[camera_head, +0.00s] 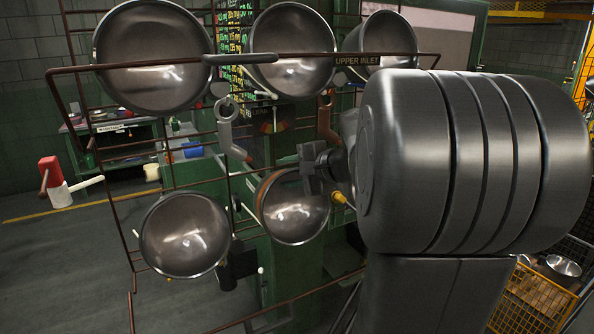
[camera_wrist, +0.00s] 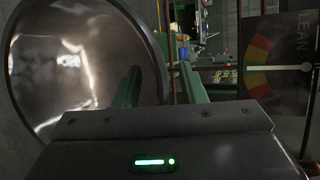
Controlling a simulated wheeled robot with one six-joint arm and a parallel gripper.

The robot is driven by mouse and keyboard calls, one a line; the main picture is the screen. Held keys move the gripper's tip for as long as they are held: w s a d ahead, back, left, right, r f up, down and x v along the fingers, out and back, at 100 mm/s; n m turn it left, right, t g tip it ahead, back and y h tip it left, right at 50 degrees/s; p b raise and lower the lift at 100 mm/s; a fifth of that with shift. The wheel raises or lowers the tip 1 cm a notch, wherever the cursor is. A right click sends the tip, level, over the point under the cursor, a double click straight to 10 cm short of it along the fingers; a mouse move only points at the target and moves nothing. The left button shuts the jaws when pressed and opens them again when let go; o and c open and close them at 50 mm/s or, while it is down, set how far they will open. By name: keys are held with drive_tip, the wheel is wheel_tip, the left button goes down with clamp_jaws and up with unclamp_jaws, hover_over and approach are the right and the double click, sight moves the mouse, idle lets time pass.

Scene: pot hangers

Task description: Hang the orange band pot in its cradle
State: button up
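The pot with an orange-brown band (camera_head: 263,200) on its outer left side is at the lower right of the rack in the head view, its shiny inside facing me. A large pot (camera_wrist: 85,70) fills the left of the wrist view. My gripper (camera_head: 315,168) is at the upper right rim of the banded pot. In the wrist view my gripper (camera_wrist: 160,85) has its green fingers apart, one in front of the pot's inside and one beyond its rim. I cannot tell whether they touch the rim. No separate cradle can be made out.
Upper pots (camera_head: 153,58), (camera_head: 292,50) and (camera_head: 383,38) and a lower left pot (camera_head: 185,235) are on the brown rack (camera_head: 165,150). A dial (camera_wrist: 280,65) stands right of the gripper. Grey (camera_head: 230,132) and brown (camera_head: 326,122) hooked parts are above the banded pot.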

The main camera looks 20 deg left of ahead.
drive_tip(key=s+d+r, duration=0.1)
drive_tip(key=s+d, duration=0.2)
drive_tip(key=d, duration=0.3)
drive_tip(key=s+d+r+b, duration=0.1)
drive_tip(key=s+d+r, duration=0.1)
drive_tip(key=s+d, duration=0.2)
drive_tip(key=s+d+r+b, duration=0.1)
drive_tip(key=s+d+r, duration=0.1)
drive_tip(key=d, duration=0.8)
drive_tip(key=shift+s+d, duration=0.2)
drive_tip(key=shift+s, duration=0.55)
drive_tip(key=w+a, duration=0.7)
drive_tip(key=a, duration=0.1)
drive_tip(key=shift+r, duration=0.1)
